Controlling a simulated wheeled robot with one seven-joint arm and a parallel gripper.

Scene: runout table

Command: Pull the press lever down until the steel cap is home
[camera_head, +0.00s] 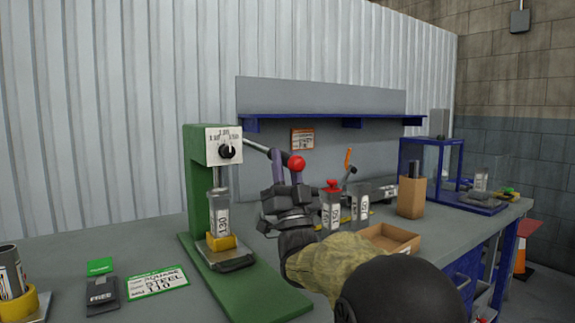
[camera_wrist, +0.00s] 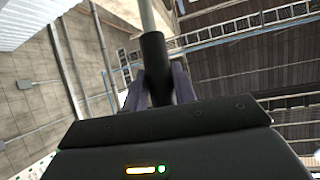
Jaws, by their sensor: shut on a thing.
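The green press (camera_head: 199,200) stands on the bench at centre left, with a white dial plate (camera_head: 224,146) and black knob on its head. A clear canister labelled 130 (camera_head: 221,215) stands upright under the ram in a yellow holder (camera_head: 221,242). The ram comes down to the canister's top; I cannot tell how the steel cap sits there. The press lever (camera_head: 258,148) reaches right from the head, sloping slightly down to a red ball. My gripper (camera_head: 284,163) is shut on the lever near the ball. The wrist view shows the lever's dark sleeve (camera_wrist: 154,65) between my purple fingers.
A card reading SQUARE STEEL 110 (camera_head: 158,282) and a black FREE device (camera_head: 102,291) lie left of the press. Behind my arm stand a red-topped canister (camera_head: 332,208), another canister (camera_head: 361,203), a cardboard tray (camera_head: 391,238) and a brown holder (camera_head: 411,197).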

